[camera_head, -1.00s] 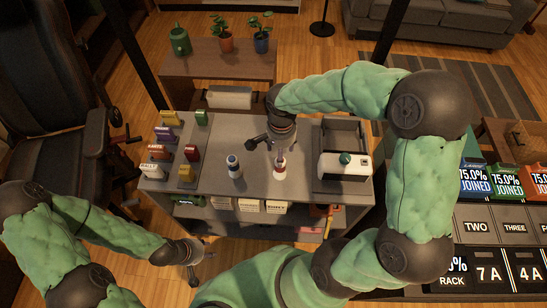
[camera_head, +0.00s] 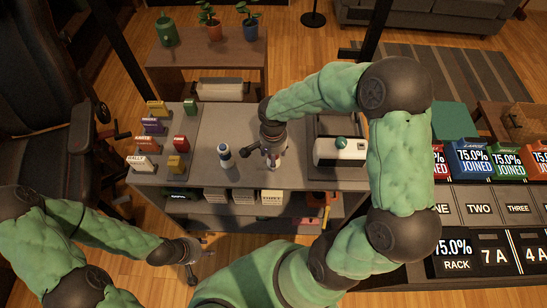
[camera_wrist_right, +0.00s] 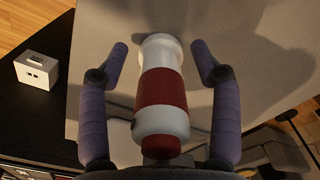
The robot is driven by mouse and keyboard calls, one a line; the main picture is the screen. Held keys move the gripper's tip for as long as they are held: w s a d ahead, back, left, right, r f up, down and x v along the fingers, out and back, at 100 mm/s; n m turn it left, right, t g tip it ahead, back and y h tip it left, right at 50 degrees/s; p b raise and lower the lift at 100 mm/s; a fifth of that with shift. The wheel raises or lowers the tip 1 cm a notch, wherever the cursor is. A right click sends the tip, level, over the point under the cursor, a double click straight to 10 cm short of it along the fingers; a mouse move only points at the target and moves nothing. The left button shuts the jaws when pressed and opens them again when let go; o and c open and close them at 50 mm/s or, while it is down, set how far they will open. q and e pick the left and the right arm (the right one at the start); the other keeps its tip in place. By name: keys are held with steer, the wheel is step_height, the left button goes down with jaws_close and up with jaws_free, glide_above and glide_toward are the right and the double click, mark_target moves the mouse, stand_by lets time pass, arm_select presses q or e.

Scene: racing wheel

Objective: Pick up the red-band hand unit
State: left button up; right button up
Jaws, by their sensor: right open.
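The red-band hand unit (camera_wrist_right: 163,88), white with a wide red band, stands on the grey table (camera_head: 217,122). In the right wrist view it lies between the two fingers of my open right gripper (camera_wrist_right: 160,62), with a gap on each side. In the head view my right gripper (camera_head: 272,150) is over the unit (camera_head: 273,160) and covers much of it. A similar blue-and-white unit (camera_head: 226,158) stands just to its left. My left gripper (camera_head: 192,262) is low at the front left, away from the table; its fingers are too small to judge.
Several small coloured boxes (camera_head: 153,126) stand on the table's left part. A wooden bench with plants (camera_head: 215,55) stands behind.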

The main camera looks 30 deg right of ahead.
jaws_close()
steer(key=shift+r, duration=0.1)
